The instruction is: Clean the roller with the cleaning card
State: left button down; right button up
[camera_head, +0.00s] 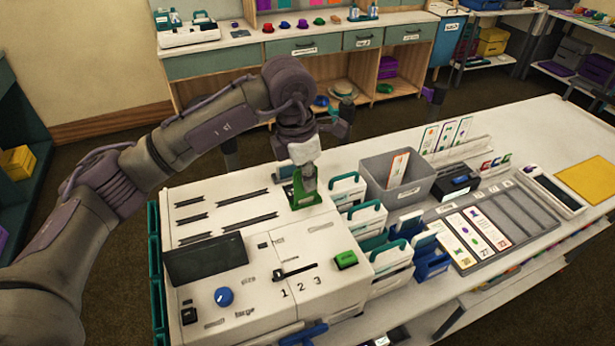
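My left arm reaches in from the left over a white machine (260,240). My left gripper (307,172) points down at the machine's back right corner. It is at a green upright piece (301,201), and a pale block (304,152) shows just above. I cannot tell whether the fingers are shut on either, or whether one is the cleaning card. No roller can be made out. The machine has slots (249,197), a dark screen (206,259), a blue knob (223,297), a slider (293,272) marked 1 2 3 and a green button (345,259). My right gripper is not in view.
White and teal handled boxes (391,258) stand close against the machine's right side. Beyond are a grey bin (407,192) with cards, a sorting tray (497,233) and a yellow mat (588,179). A wooden counter (300,45) stands behind.

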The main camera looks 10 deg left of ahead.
pick_arm(q)
jog(key=shift+f+b, duration=1.45)
jog(key=shift+f, duration=0.25)
jog(key=c, duration=1.8)
grip_release()
jog(key=shift+f, duration=0.1)
jog(key=o, duration=0.6)
jog(key=shift+c, duration=0.2)
jog(key=r, duration=0.4)
jog(key=a+r, duration=0.1)
jog(key=r, duration=0.3)
jog(key=s+r, duration=0.1)
jog(key=r, duration=0.3)
jog(key=shift+a, duration=0.25)
jog(key=shift+f, duration=0.1)
